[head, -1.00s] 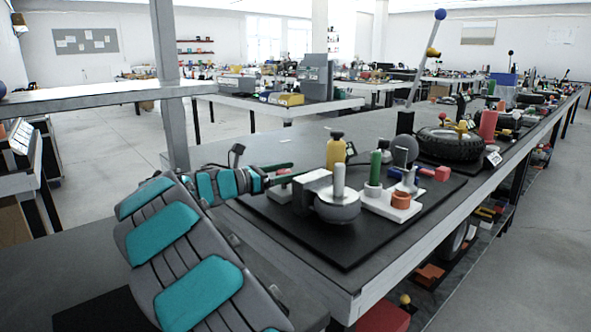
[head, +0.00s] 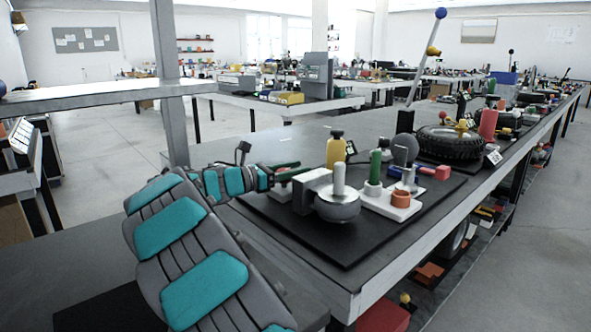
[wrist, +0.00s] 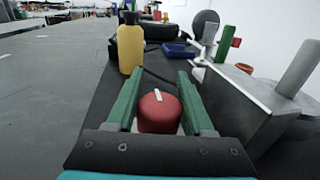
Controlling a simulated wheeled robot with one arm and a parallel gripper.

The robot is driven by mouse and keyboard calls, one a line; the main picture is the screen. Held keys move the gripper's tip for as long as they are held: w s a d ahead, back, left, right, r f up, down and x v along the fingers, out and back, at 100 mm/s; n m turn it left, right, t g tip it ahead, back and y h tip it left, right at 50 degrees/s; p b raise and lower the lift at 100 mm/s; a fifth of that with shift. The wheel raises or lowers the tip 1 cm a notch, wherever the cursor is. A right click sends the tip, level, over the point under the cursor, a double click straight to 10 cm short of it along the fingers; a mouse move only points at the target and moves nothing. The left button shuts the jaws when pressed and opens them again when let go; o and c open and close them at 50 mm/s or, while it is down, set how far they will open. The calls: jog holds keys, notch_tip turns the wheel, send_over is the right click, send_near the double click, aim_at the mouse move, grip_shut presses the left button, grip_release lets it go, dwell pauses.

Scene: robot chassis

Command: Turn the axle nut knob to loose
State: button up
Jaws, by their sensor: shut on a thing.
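The axle nut knob (wrist: 160,112) is a round red cap with a white mark on its top. In the wrist view the mark points away from me and slightly left. My gripper (wrist: 159,76) has its two green fingers on either side of the knob and is shut on it. In the head view my gripper (head: 287,168) is low over the left side of the black board, and the knob is mostly hidden there. No wording for loose can be read.
A yellow bottle (wrist: 130,48) stands just beyond the fingers. A grey block (head: 312,188) and a round hub with a light post (head: 338,203) stand close to the right. The bare grey tabletop (wrist: 50,90) lies open to the left.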

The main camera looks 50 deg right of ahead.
grip_shut()
jog(key=shift+n+t, duration=0.4)
jog(key=shift+t, duration=0.2)
jog(key=shift+w+d+r+n+t+h, duration=0.15)
jog(key=shift+n+t+h, duration=0.15)
jog(key=shift+n+t, duration=0.35)
jog(key=t, duration=0.1)
jog(key=n+t+b, duration=0.1)
jog(key=t, duration=0.1)
jog(key=n+t, duration=0.1)
jog(key=shift+w+f+n, duration=0.25)
jog(key=shift+w, duration=0.05)
jog(key=n+t+b, duration=0.1)
jog(key=t+b, duration=0.1)
jog(key=w+n+t+b, duration=0.1)
jog(key=t+b, duration=0.1)
jog(key=shift+w+a+r+n+t+y+b, duration=0.2)
jog(key=shift+n+t+y+b, duration=0.25)
jog(key=shift+t, duration=0.2)
jog(key=o, duration=1)
grip_release()
jog(key=shift+f, duration=0.1)
jog(key=shift+c, duration=0.2)
jog(key=shift+a, duration=0.1)
